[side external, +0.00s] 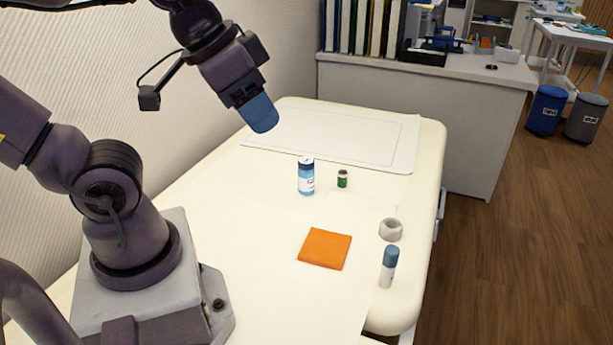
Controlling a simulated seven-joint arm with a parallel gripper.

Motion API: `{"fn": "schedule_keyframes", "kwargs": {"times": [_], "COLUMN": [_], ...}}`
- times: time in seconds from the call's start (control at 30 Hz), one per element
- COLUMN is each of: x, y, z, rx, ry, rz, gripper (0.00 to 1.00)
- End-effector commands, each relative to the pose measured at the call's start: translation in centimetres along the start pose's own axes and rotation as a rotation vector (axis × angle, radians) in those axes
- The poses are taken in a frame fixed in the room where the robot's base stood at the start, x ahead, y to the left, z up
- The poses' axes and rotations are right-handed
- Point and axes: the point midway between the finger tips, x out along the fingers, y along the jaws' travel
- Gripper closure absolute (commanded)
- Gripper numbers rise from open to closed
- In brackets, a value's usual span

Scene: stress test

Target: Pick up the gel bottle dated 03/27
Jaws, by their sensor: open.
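Two bottles stand upright on the cream table (235,215). One blue bottle with a white label (306,178) is near the table's middle. A white bottle with a teal cap (388,267) is near the right front edge. The print on both labels is too small to read, so I cannot tell which is the gel bottle dated 03/27. My gripper (262,118) has blue fingertips and is in the air, up and left of the blue bottle, apart from everything. It is open, and nothing shows in it.
A small green jar with a dark lid (342,179) stands just right of the blue bottle. An orange cloth (325,249) lies in front. A grey-white ring (391,230) sits near the right edge. A flat white mat (290,140) covers the back. The table's left middle is clear.

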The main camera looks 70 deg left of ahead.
Motion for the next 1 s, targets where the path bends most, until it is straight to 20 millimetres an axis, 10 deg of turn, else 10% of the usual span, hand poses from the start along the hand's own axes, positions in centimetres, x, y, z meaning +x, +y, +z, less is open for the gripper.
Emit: {"fn": "schedule_keyframes", "kwargs": {"times": [0.13, 0.57, 1.0], "x": [0.0, 0.8, 10.0], "y": [0.0, -1.0, -9.4], "z": [0.0, -1.2, -6.8], "rx": [0.000, 0.040, 0.344], "ry": [0.000, -0.077, -0.604], "rz": [0.000, -0.025, -0.222], "gripper": [0.24, 0.24, 0.24]}}
